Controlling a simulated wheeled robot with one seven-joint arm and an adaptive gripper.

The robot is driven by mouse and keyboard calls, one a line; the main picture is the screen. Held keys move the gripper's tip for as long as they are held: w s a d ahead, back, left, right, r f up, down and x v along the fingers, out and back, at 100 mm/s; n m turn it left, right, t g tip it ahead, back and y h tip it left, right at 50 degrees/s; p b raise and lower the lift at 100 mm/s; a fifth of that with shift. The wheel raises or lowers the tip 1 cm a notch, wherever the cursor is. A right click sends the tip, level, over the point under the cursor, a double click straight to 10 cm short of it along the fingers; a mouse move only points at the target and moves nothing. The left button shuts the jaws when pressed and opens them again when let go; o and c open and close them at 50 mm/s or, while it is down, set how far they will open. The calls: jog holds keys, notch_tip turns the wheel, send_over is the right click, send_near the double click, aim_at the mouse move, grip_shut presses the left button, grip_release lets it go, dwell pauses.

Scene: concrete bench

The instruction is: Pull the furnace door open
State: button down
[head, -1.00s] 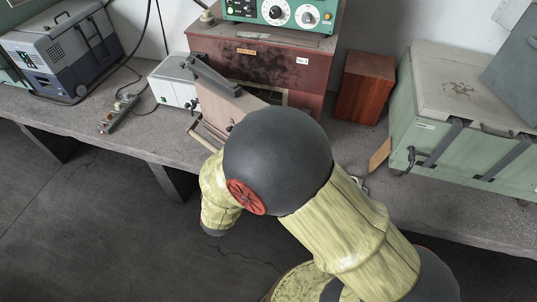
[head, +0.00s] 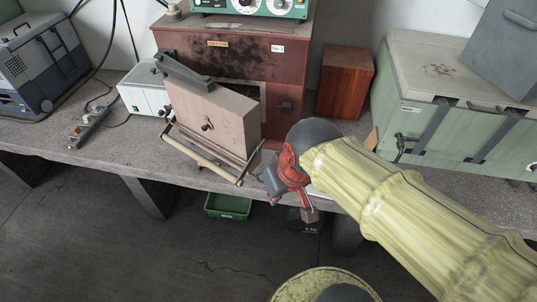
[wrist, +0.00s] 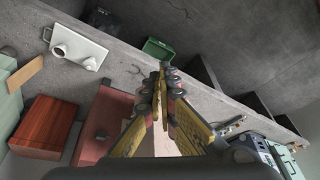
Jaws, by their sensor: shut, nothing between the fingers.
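The furnace (head: 285,60) is a dark red, soot-marked box on the bench. Its thick beige door (head: 230,112) stands swung out from the front, with part of the opening (head: 255,88) showing behind its right edge. A bar handle (head: 198,157) runs across the front of the door, low down. My gripper (wrist: 163,72) is shut and empty in the wrist view, its fingertips together above the bench edge. In the head view my arm comes in from the right and its wrist is just right of the door and handle. The fingertips are not clear there.
A reddish wooden box (head: 345,84) and a pale green chest (head: 440,125) stand to the right. A white instrument box (head: 143,92) and a power strip (head: 88,127) are left of the furnace. A green bin (head: 228,206) is below the bench. A white tray (wrist: 88,50) lies on the bench.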

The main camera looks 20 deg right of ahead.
jog(key=d+f+m+g+b, duration=0.1)
jog(key=d+f+m+b, duration=0.1)
jog(key=d+f, duration=0.15)
jog(key=m+t+y+b, duration=0.65)
jog(key=t+y, duration=0.35)
jog(key=y, duration=0.2)
send_near(259, 145)
jog(key=d, duration=0.6)
jog(key=shift+m, duration=0.25)
jog(key=shift+w+a+b, duration=0.4)
jog(key=shift+w+a, duration=0.4)
jog(key=shift+a, duration=0.95)
jog(key=shift+w+a+b, duration=0.4)
jog(key=shift+w+a, duration=0.35)
jog(key=shift+a, duration=0.95)
jog(key=shift+w+a+b, duration=0.4)
jog(key=shift+w+a, duration=0.4)
jog(key=shift+a, duration=0.95)
